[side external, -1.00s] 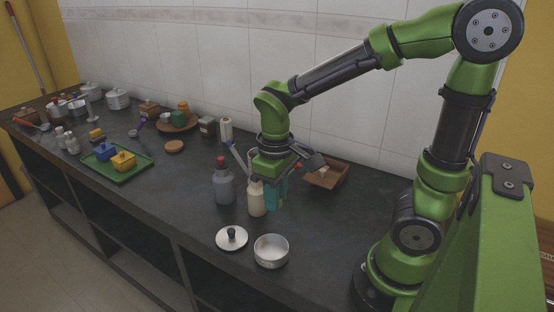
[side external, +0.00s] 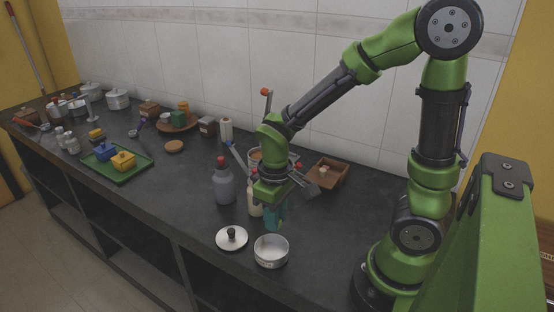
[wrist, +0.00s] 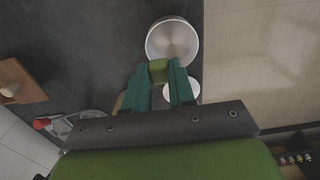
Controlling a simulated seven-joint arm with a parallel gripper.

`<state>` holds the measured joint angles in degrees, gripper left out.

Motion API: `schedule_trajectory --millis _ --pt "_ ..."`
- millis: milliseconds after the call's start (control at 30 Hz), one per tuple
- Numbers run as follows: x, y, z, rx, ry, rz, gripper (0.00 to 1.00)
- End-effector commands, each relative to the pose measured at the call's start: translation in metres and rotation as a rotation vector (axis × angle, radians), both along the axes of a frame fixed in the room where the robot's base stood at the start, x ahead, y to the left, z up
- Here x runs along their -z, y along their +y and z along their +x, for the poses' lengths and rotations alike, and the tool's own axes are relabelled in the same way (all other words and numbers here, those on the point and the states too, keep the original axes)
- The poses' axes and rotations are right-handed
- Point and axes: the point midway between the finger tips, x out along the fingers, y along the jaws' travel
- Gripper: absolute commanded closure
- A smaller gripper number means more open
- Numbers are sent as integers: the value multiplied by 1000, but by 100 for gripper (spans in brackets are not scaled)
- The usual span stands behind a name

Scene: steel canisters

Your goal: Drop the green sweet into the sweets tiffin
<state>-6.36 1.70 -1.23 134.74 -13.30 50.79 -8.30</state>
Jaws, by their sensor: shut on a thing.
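The green sweet (wrist: 158,71) is a small green block held between my gripper's teal fingers in the wrist view. My gripper (side external: 276,217) is shut on it; in the side view the fingers hide the sweet. An open, round steel tiffin (side external: 271,252) stands on the counter just in front of and below my gripper. In the wrist view the tiffin (wrist: 172,40) lies just beyond the fingertips and looks empty. Its apparent lid (side external: 232,238), steel with a dark knob, lies on the counter left of it.
A grey bottle with a red cap (side external: 224,184) and a cream bottle (side external: 255,202) stand close to my gripper. A wooden box (side external: 327,172) is behind, to the right. A green tray (side external: 120,175) with blue and yellow pots is far left. The counter's front edge is near the tiffin.

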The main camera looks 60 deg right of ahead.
Motion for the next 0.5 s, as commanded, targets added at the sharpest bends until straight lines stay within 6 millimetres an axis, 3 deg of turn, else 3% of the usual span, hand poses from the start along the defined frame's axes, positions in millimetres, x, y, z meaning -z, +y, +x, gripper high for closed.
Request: schedule_trajectory --millis 33,200,500 --pt "0 0 0 0 0 0 73" --pt "0 0 0 0 0 0 47" --pt "-1 0 0 0 -1 0 46"
